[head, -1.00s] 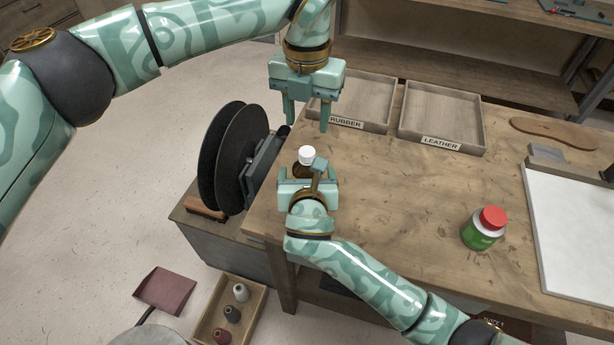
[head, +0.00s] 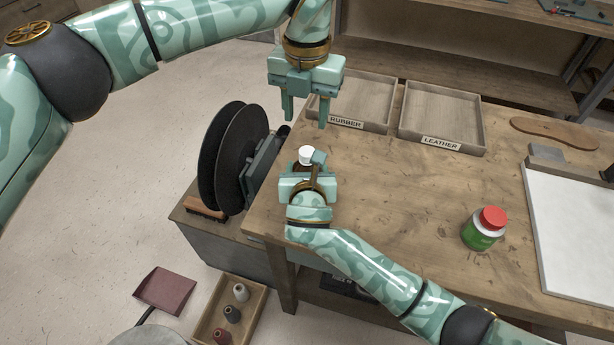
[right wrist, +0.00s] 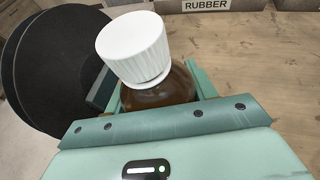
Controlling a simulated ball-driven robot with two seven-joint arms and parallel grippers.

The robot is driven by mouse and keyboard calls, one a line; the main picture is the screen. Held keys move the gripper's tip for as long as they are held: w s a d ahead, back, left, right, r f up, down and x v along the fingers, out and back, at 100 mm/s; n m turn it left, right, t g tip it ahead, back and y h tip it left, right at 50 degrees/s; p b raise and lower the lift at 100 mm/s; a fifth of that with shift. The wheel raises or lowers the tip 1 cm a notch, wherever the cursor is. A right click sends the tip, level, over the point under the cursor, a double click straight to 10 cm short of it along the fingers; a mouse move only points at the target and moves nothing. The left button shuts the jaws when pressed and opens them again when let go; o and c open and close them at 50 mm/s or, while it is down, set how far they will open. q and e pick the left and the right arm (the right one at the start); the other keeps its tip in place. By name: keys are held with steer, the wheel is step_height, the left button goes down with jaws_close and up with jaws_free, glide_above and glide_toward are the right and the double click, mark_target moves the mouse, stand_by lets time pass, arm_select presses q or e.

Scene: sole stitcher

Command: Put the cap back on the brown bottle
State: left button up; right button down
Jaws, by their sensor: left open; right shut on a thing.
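The brown bottle (right wrist: 168,92) is between the fingers of my right gripper (head: 305,172), which is shut on it. In the head view the gripper hides most of the bottle. The white ribbed cap (right wrist: 133,48) sits over the bottle's neck and looks tilted to the left in the right wrist view. I cannot tell whether it is seated. In the head view the cap (head: 306,154) shows as a small white top above my right gripper. My left gripper (head: 305,118) is open and empty, fingers pointing down, above and beyond the cap, apart from it.
A black double disc wheel (head: 232,158) stands left of the bottle. Rubber (head: 374,122) and leather (head: 465,142) trays lie at the back of the bench. A green jar with a red lid (head: 482,229) stands to the right. The middle bench top is clear.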

mark_target(307, 151)
arm_select(q)
steer(key=n, duration=0.6)
steer(key=shift+a, duration=0.2)
steer(key=n, duration=0.4)
steer(key=shift+s+d+f, duration=0.1)
steer(key=shift+s+f, duration=0.05)
steer(key=shift+f, duration=0.1)
steer(key=n, duration=0.3)
steer(key=shift+d+n, duration=0.2)
steer(key=shift+n, duration=0.1)
steer(key=shift+f, duration=4.05)
